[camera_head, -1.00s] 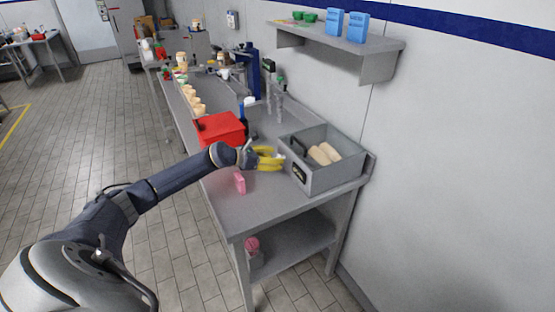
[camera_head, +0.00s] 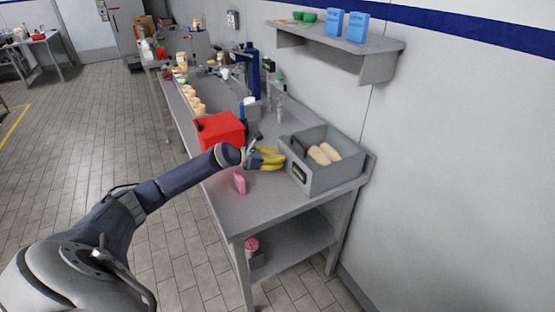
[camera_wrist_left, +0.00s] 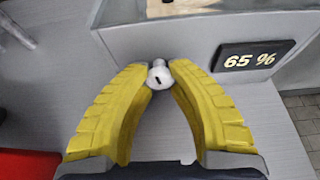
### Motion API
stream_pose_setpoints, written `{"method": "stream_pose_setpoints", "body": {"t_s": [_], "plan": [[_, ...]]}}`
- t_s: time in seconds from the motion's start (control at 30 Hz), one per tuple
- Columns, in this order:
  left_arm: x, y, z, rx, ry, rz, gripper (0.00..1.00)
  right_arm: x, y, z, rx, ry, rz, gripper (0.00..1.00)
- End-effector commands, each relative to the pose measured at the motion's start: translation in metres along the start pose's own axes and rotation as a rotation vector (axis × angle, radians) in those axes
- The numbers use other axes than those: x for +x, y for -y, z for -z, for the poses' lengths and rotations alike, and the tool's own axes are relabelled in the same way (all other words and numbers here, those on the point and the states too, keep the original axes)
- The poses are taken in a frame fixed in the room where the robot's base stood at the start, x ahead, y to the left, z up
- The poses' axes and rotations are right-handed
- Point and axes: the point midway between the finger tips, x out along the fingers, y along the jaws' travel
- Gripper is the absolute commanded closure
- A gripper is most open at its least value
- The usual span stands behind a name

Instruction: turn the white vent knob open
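The white vent knob (camera_wrist_left: 159,76) shows in the left wrist view, low on the front wall of the grey box (camera_wrist_left: 205,33). It has a short dark mark on its face. My left gripper (camera_head: 279,159) is at the front of the box in the head view. In the wrist view its yellow fingertips lie against both sides of the knob, shut on it. The display (camera_wrist_left: 253,57) beside the knob reads 65 %. In the head view the fingers hide the knob. My right gripper is in neither view.
The open box holds bread-like loaves (camera_head: 324,153). A red box (camera_head: 220,130) stands close behind my left wrist, and a pink item (camera_head: 239,182) stands near the front table edge. The table (camera_head: 250,207) is clear in front of the grey box.

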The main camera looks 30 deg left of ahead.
Motion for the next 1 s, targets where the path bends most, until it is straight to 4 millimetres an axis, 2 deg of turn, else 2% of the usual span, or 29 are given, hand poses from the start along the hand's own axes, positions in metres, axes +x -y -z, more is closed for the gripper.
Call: {"method": "stream_pose_setpoints", "body": {"t_s": [0.57, 0.77, 1.0], "plan": [[0.0003, 0.0000, 0.0028, -0.033, -0.005, 0.013, 1.00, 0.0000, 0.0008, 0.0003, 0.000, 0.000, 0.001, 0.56], [0.0008, 0.0000, 0.0033, -0.138, -0.006, 0.057, 1.00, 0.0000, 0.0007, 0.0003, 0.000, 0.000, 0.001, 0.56], [0.0010, -0.0004, 0.0045, -0.339, -0.007, 0.139, 1.00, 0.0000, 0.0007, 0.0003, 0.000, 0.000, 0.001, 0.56]]}}
